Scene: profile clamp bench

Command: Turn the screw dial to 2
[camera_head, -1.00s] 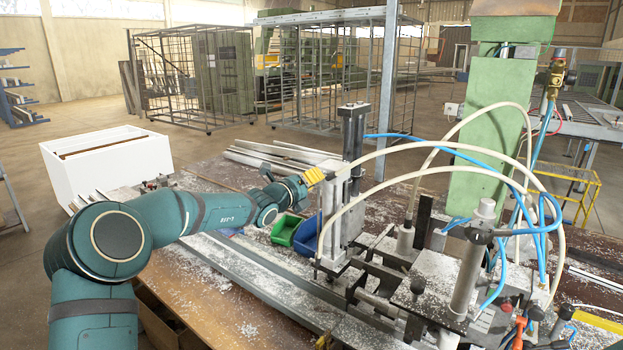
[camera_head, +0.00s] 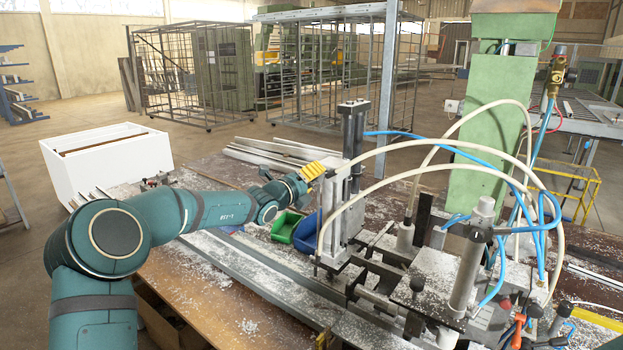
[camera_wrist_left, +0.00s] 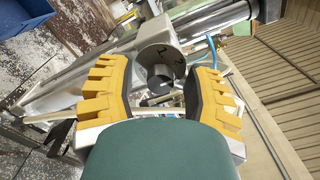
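The screw dial (camera_wrist_left: 160,62) is a round grey disc with a dark hub and dark marks on its face, one looking like a 2. In the left wrist view it sits between and beyond the fingertips of my left gripper (camera_wrist_left: 162,88). The yellow, black-padded fingers are apart, one on each side of the dial; I cannot tell whether they touch it. In the head view my left gripper (camera_head: 313,171) is just left of the upright metal clamp column (camera_head: 352,130), and the dial cannot be made out there. My right gripper is not in view.
Green (camera_head: 286,227) and blue (camera_head: 307,234) bins stand below the gripper on the bench. White and blue hoses loop across the clamp machine to the right. Long metal rails (camera_head: 262,268) run along the front. Open air lies left of the column, above the bench.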

